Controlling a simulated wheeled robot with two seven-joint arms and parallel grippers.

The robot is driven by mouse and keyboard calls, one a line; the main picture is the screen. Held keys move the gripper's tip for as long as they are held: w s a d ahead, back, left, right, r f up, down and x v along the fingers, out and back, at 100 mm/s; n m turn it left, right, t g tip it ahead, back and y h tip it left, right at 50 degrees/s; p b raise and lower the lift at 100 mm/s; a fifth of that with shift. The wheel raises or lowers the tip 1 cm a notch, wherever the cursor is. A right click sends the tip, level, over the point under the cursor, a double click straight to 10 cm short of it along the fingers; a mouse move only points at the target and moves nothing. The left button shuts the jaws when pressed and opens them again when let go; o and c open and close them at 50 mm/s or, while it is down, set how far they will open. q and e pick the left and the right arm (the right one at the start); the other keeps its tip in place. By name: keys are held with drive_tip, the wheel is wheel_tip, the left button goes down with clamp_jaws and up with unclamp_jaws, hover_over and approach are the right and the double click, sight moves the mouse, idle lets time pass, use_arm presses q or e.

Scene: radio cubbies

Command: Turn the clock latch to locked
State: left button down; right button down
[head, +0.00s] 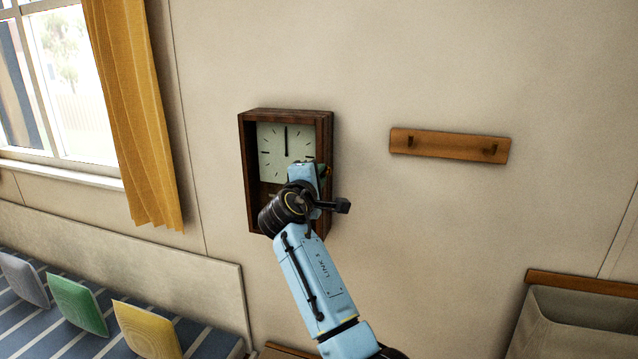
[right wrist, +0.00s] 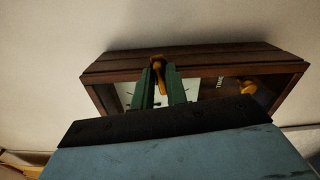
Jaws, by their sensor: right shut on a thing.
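The clock (head: 288,140) is a dark wooden case on the wall with a pale dial. In the right wrist view the case (right wrist: 190,60) fills the middle, seen close and at a slant. A small brass latch (right wrist: 158,72) sits at the edge of the case. My right gripper (right wrist: 160,84) has its two green fingers shut on the latch, one on each side. In the head view my right gripper (head: 322,169) is at the clock's right side, and my wrist hides the lower part of the clock. The latch's set position is hard to read. My left gripper is out of view.
A wooden hook rail (head: 448,146) hangs to the right of the clock. A yellow curtain (head: 138,110) and window are at left. A striped bench with cushions (head: 148,328) is below. A grey bin (head: 570,325) is at lower right. The wall between clock and rail is bare.

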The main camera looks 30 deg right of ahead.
drive_tip(key=shift+m+b, duration=0.4)
drive_tip(key=shift+m, duration=0.4)
drive_tip(key=c, duration=1.5)
unclamp_jaws()
drive_tip(key=b+v, duration=0.1)
drive_tip(key=v, duration=1.2)
drive_tip(key=shift+s+a, duration=0.15)
drive_tip(key=shift+a, duration=0.05)
